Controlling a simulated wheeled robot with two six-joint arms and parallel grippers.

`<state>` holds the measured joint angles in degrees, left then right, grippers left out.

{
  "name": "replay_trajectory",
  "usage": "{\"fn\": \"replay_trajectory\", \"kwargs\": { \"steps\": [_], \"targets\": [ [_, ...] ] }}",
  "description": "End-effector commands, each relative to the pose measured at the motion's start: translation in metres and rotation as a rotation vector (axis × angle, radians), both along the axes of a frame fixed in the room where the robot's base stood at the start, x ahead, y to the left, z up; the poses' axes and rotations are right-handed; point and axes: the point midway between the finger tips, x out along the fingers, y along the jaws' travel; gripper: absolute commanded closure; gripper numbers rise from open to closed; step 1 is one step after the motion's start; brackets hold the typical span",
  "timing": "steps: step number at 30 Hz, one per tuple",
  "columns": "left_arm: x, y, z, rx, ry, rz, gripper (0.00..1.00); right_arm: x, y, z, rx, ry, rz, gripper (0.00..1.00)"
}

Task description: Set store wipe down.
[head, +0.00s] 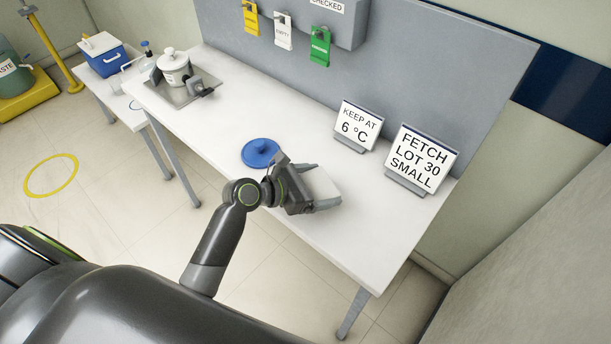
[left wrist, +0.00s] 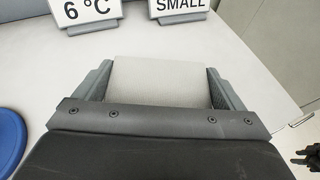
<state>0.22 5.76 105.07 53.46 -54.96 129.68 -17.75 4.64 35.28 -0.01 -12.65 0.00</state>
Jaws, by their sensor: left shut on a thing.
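My left gripper (head: 317,186) is over the white table, shut on a pale grey, flat-sided block, which I take to be the store wipe (head: 323,182). In the left wrist view the wipe (left wrist: 158,82) sits between the two grey fingers, with its near part hidden by the gripper body. I cannot tell whether its underside touches the table.
A blue round lid (head: 260,152) lies left of the gripper on the white table (head: 235,110). Two signs, "KEEP AT 6 °C" (head: 358,126) and "FETCH LOT 30 SMALL" (head: 421,158), stand behind. A white pot (head: 174,70) is at the far left. The middle is clear.

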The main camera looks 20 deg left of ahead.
Motion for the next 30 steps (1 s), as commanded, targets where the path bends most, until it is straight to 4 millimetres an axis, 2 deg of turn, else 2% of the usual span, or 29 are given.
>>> {"fn": "replay_trajectory", "kwargs": {
  "steps": [1,5,12,25,26,27,30],
  "targets": [
    [0.0,0.0,-0.009,-0.001,0.003,0.001,0.31,0.001,0.0,-0.001,0.0,-0.002,0.0,0.64],
    [0.0,0.0,-0.019,-0.002,0.001,0.001,0.31,0.007,0.0,-0.002,-0.001,-0.009,0.002,0.64],
    [0.0,0.0,-0.051,-0.002,0.002,0.0,0.31,0.013,0.0,-0.005,0.0,-0.018,0.004,0.64],
    [0.0,0.0,-0.058,0.0,-0.001,0.0,0.31,0.012,0.0,-0.006,0.0,-0.017,0.004,0.64],
    [0.0,0.0,-0.057,0.0,-0.001,0.0,0.06,0.012,0.0,-0.006,0.0,-0.017,0.004,0.64],
    [0.0,0.0,-0.057,0.0,-0.001,0.0,0.0,0.011,0.0,-0.006,0.0,-0.017,0.004,0.64],
    [0.0,0.0,-0.057,0.0,-0.001,0.0,0.0,0.011,0.0,-0.006,0.0,-0.016,0.003,0.64]
  ]
}}
